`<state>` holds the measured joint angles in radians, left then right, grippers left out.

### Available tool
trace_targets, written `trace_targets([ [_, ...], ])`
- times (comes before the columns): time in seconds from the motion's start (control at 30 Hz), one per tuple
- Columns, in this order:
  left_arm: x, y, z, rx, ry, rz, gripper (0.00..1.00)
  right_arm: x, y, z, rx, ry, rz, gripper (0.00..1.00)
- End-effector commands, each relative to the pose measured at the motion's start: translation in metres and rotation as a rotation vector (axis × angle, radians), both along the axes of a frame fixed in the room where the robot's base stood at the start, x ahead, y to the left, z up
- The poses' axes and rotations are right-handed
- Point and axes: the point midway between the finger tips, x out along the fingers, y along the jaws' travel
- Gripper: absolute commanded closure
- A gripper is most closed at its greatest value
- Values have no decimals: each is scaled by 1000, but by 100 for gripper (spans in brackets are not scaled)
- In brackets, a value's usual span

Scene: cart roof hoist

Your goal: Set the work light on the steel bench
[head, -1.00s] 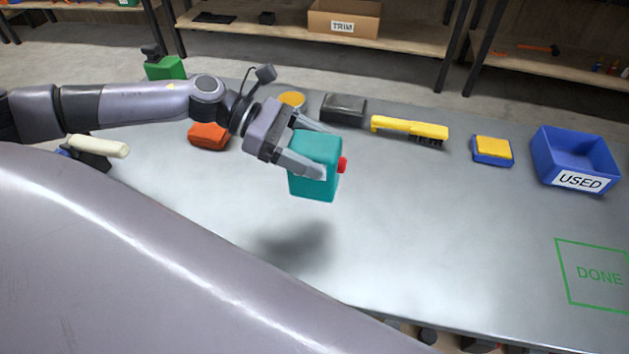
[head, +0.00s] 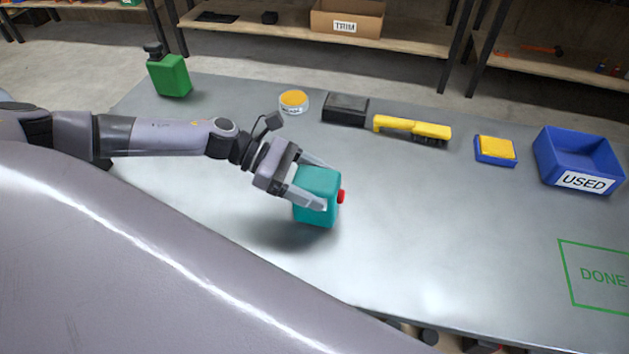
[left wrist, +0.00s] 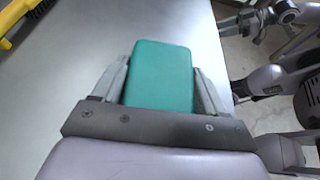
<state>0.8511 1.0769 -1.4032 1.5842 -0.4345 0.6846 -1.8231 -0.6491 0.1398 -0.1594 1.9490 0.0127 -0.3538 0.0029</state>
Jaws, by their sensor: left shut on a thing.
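The teal box with a red knob, which I take to be the work light (head: 318,210), is in my left gripper (head: 313,183). The two fingers are shut on its sides. It looks upright, low over the steel bench (head: 430,230), with its shadow close below and left. I cannot tell whether its base touches the bench. In the left wrist view, its teal face (left wrist: 160,78) sits between the fingers. In the upper right of that view, what looks like my right gripper (left wrist: 245,22) is beside the bench edge; its jaws are unclear.
Along the back stand a green jug (head: 171,77), a round tin (head: 293,103), a black box (head: 345,108), a yellow brush (head: 411,129) and a yellow-and-blue block (head: 495,150). A blue USED bin (head: 583,182) and green DONE outline (head: 565,272) are at right. The middle is clear.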

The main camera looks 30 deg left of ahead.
Motion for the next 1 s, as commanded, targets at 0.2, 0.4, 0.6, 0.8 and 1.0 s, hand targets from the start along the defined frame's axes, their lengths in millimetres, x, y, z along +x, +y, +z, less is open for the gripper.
trace_targets([
  [0.2, 0, 0, -3, 0, 1, -1, 2, 0, 0, -3, 0, 0, 0, 57],
  [0.4, 0, 0, -2, 0, 1, -1, 2, 0, 0, -3, 0, 0, 0, 57],
  [0.6, 0, 1, 4, 1, 0, 1, 2, 0, 0, 4, 0, -1, 0, 57],
  [0.8, -8, 34, 12, 3, 0, 5, 2, 1, 0, -7, 1, -3, 0, 57],
  [1.0, -18, 72, 28, 2, 0, 3, 2, 0, 0, -16, 0, -1, 0, 57],
])
